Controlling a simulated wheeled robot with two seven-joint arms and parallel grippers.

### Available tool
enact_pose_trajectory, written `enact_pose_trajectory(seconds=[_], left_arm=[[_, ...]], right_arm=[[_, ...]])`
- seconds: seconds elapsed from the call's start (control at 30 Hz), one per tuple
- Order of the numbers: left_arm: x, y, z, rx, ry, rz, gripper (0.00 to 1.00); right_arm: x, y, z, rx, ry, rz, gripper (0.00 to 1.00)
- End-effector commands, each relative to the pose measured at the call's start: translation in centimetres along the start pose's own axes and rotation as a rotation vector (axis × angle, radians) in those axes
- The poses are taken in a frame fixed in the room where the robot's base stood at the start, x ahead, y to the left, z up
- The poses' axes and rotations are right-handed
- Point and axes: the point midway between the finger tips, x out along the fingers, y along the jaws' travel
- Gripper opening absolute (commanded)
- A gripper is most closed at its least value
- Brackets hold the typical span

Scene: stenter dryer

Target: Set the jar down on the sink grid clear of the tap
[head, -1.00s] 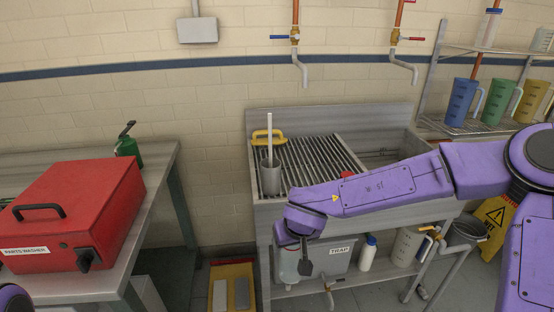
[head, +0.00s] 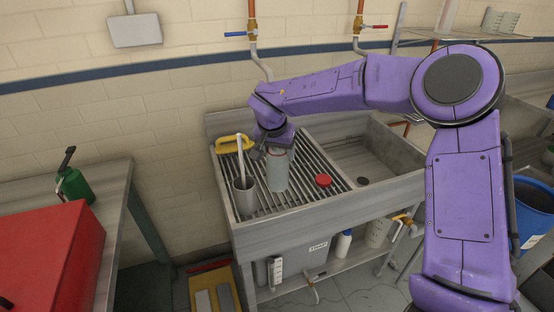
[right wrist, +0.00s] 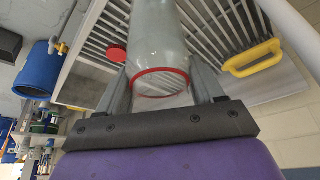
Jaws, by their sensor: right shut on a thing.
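My right gripper (head: 273,143) is shut on the jar (head: 278,172), a clear greyish cylinder held upright over the sink grid (head: 300,188). In the right wrist view the jar (right wrist: 158,35) sits between the two fingers of my right gripper (right wrist: 161,80), its red rim towards the palm. Whether its base touches the bars I cannot tell. The tap with the blue handle (head: 236,34) is on the wall behind, its grey spout (head: 262,65) ending above and behind my gripper. My left gripper is out of view.
A grey cup (head: 245,195) with a white-handled tool stands left of the jar. A yellow-handled item (head: 234,145) lies behind the cup. A red lid (head: 323,180) lies right of the jar. The open basin (head: 385,160) is further right. Bare bars show between jar and lid.

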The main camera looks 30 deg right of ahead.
Motion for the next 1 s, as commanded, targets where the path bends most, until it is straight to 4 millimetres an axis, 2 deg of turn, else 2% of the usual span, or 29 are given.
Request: enact_pose_trajectory(seconds=[0.1, 0.3, 0.4, 0.5, 0.83, 0.87, 0.9, 0.93, 1.0], left_arm=[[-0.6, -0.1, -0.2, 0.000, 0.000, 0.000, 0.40], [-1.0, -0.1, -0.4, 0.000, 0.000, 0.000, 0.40], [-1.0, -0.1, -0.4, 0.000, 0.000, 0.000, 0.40], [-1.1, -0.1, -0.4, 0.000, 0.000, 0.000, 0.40], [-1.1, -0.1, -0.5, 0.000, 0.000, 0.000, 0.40], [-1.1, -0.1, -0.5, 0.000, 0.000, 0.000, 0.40], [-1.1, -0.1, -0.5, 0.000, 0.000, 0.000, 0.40], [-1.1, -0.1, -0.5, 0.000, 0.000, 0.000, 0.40], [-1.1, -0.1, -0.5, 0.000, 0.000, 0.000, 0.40]], right_arm=[[2.7, -0.5, -0.8, 0.000, 0.000, 0.003, 0.00], [5.4, -0.9, -1.5, -0.001, 0.000, 0.003, 0.00], [7.0, -0.9, -0.6, -0.003, 0.000, 0.002, 0.00], [7.8, -0.9, -0.3, -0.001, 0.001, 0.000, 0.00], [8.1, -0.9, -0.1, -0.002, 0.000, -0.001, 0.00], [8.2, -0.9, -0.1, -0.001, 0.000, 0.000, 0.73], [8.2, -0.9, -0.1, -0.001, 0.000, -0.001, 0.86], [8.2, -0.9, -0.1, -0.001, 0.000, 0.000, 0.92], [8.2, -0.9, -0.1, -0.001, 0.000, 0.000, 0.92]])
